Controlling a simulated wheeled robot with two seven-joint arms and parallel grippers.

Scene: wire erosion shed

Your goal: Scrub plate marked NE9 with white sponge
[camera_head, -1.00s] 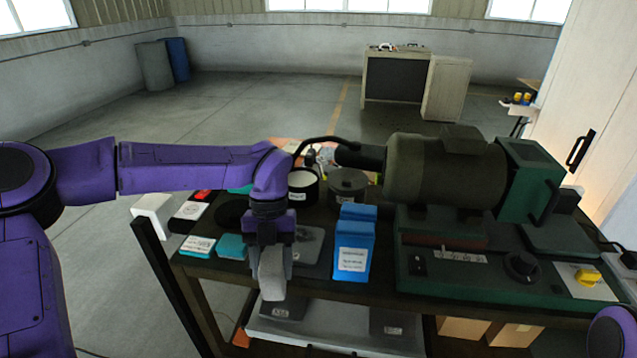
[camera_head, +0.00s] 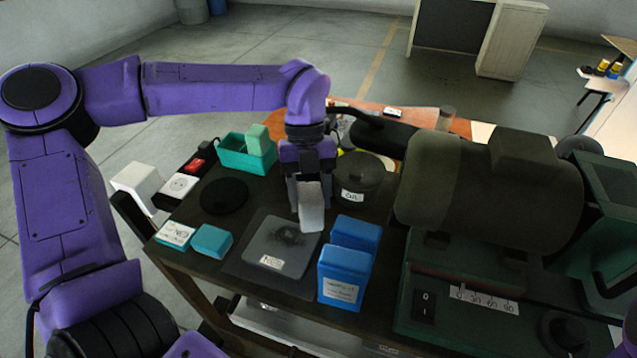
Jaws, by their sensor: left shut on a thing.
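The grey square plate (camera_head: 270,252) lies on the dark workbench, with a dark smudge on its middle and a white label on its front edge that seems to read NE9. My left gripper (camera_head: 309,181) points down and is shut on the white sponge (camera_head: 311,210). The sponge hangs at the plate's back right corner, beside the smudge. I cannot tell whether it touches the plate. My right gripper is not in view.
Blue boxes (camera_head: 342,277) stand close to the plate's right. Teal blocks (camera_head: 211,241) lie to its left, a black disc (camera_head: 224,196) and teal bin (camera_head: 245,155) behind left. A lidded dark pot (camera_head: 360,178) stands behind; a large green machine (camera_head: 480,190) fills the right.

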